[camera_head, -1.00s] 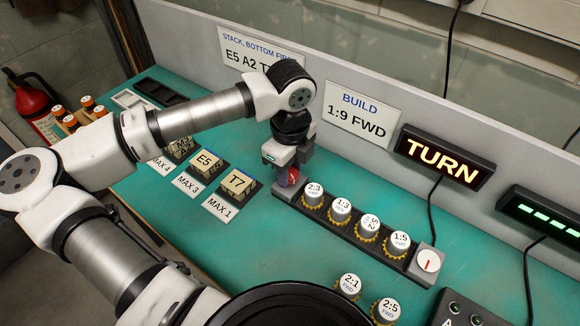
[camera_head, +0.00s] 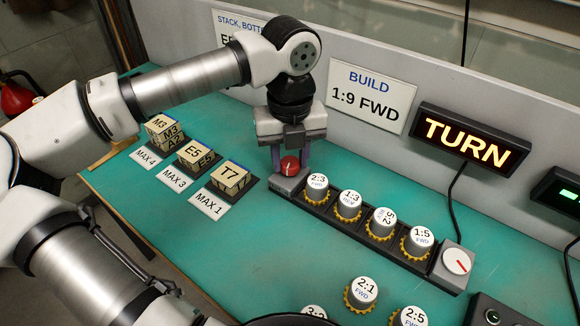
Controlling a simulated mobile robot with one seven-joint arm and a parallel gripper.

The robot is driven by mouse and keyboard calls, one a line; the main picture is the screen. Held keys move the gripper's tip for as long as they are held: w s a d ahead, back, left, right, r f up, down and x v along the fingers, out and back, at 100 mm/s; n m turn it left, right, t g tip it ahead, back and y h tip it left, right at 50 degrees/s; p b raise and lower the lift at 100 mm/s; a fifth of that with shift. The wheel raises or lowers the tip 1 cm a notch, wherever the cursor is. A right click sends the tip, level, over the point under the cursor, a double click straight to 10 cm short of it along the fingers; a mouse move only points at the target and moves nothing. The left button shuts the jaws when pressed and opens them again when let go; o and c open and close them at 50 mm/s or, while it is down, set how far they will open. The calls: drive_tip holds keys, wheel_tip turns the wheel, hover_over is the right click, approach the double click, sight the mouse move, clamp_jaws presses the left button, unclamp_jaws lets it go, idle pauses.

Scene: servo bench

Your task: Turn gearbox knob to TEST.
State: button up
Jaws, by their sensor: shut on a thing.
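A red knob (camera_head: 290,167) sits on the grey block at the left end of the gearbox rail (camera_head: 338,223). My gripper (camera_head: 290,155) points down over the knob, with one finger on each side of it, shut on it. A light mark shows on the knob's front, but I cannot read its setting, and no TEST label is legible. The rail holds several knurled gears marked 2:3, 1:3, 5:2 and 1:5 (camera_head: 419,241). A white dial (camera_head: 456,262) with a red pointer is at the rail's right end.
Lettered blocks (camera_head: 231,178) stand on dark pads to the left. Loose gears (camera_head: 363,291) stand in front of the rail. A BUILD 1:9 FWD sign (camera_head: 366,97) and a lit TURN display (camera_head: 469,139) are behind. Green bench is clear between the blocks and loose gears.

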drive_tip(key=m+b, duration=0.2)
drive_tip(key=m, duration=0.2)
drive_tip(key=shift+f+m+b, duration=0.1)
drive_tip(key=shift+m+b, duration=0.2)
drive_tip(key=shift+b, duration=0.1)
drive_tip(key=m+b, duration=0.1)
drive_tip(key=m, duration=0.2)
drive_tip(key=shift+m, duration=0.4)
drive_tip(key=m+b, duration=0.1)
drive_tip(key=m, duration=0.3)
drive_tip(key=shift+b, duration=0.35)
drive_tip(key=shift+m+b, duration=0.3)
drive_tip(key=shift+m, duration=1.5)
drive_tip(key=o, duration=1)
drive_tip(key=shift+r, duration=0.2)
